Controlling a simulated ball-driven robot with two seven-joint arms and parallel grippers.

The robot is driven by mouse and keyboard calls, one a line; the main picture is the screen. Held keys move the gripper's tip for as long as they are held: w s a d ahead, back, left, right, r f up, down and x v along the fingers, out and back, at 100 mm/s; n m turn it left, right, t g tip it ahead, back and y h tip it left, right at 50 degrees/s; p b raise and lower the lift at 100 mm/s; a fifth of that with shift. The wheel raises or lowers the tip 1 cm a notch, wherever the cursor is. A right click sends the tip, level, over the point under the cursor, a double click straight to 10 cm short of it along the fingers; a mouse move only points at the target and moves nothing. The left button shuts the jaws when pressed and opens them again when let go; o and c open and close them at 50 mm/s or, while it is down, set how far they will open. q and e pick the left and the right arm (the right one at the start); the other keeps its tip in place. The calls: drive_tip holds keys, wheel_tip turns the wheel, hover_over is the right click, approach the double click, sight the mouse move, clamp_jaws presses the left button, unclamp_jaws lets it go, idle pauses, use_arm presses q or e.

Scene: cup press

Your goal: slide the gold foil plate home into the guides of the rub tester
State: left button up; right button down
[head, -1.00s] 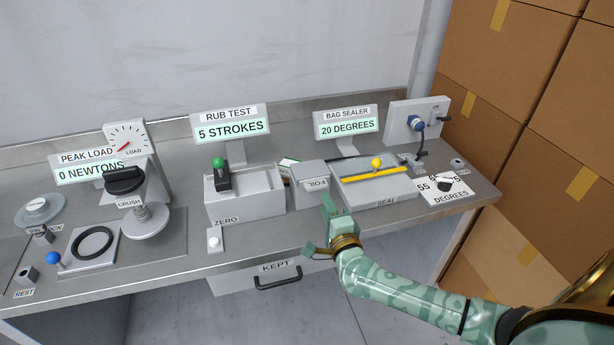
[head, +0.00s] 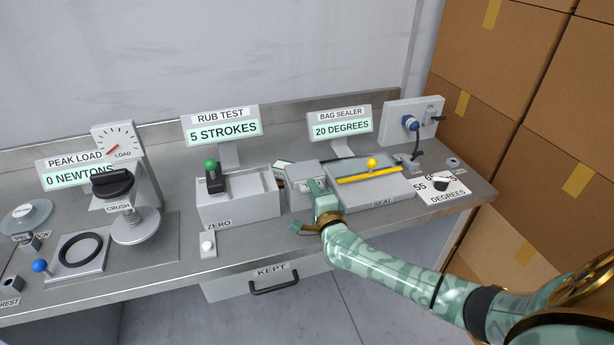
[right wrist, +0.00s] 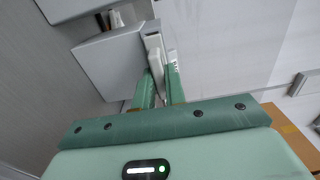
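The rub tester (head: 238,207) is a light grey block with a shallow recess and a dark arm with a green knob (head: 210,163). My right gripper (head: 316,188) is at the front of a small grey box (head: 303,173), right of the tester; it covers the box's front, where a FOIL label showed earlier. In the right wrist view its two fingers (right wrist: 160,85) stand close together on either side of a narrow pale piece (right wrist: 155,50) at the box. I cannot tell whether they touch it. No gold plate is distinguishable. My left gripper is not in view.
The bag sealer (head: 370,186) with its yellow bar (head: 372,175) stands close right of the box. A ZERO button (head: 207,244) is in front of the tester. The crush press (head: 135,222) stands left. A drawer (head: 270,281) is below the bench edge.

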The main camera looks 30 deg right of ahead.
drive_tip(key=shift+p+v, duration=0.55)
drive_tip(key=shift+v, duration=0.25)
drive_tip(key=p+v, duration=0.3)
drive_tip(key=v, duration=0.4)
drive_tip(key=shift+s, duration=0.2)
idle(0.8)
drive_tip(key=shift+a, duration=0.2)
